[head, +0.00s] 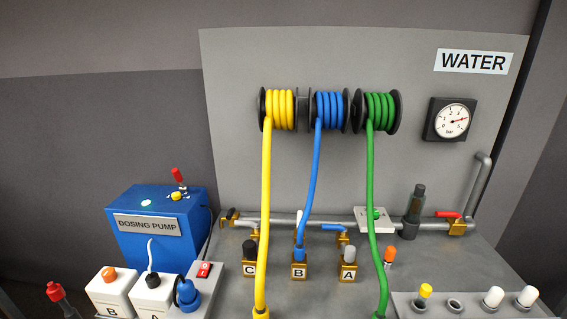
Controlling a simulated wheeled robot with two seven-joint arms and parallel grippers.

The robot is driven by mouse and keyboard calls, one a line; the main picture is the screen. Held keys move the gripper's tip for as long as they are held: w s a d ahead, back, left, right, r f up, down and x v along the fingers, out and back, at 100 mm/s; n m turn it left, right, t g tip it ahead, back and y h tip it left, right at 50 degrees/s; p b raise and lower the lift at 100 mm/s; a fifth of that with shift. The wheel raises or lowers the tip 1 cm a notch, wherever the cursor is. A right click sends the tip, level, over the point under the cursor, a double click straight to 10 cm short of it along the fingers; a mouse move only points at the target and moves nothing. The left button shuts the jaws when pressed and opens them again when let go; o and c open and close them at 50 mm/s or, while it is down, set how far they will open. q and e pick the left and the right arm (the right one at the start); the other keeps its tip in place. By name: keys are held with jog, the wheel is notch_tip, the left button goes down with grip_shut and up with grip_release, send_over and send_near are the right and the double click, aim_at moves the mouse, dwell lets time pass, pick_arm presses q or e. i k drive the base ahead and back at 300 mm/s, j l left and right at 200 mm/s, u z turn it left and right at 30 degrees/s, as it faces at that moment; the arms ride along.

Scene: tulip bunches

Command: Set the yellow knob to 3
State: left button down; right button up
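A small yellow knob (176,196) sits on top of the blue dosing pump (135,240) at the left, near its right edge. The knob is too small here for me to read any number or its setting. Just behind it stands a small part with a red top (177,174). A lit pale green spot (146,203) is also on the pump's top. Neither of my grippers shows in the head view.
Containers B (112,292) and A (152,294) stand before the pump, near a red switch (204,270). Yellow (266,200), blue (313,180) and green (371,200) hoses hang from reels. A gauge (450,120) is on the back panel. A rack (470,308) is front right.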

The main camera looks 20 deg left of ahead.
aim_at(175, 196)
jog(key=u, duration=1.55)
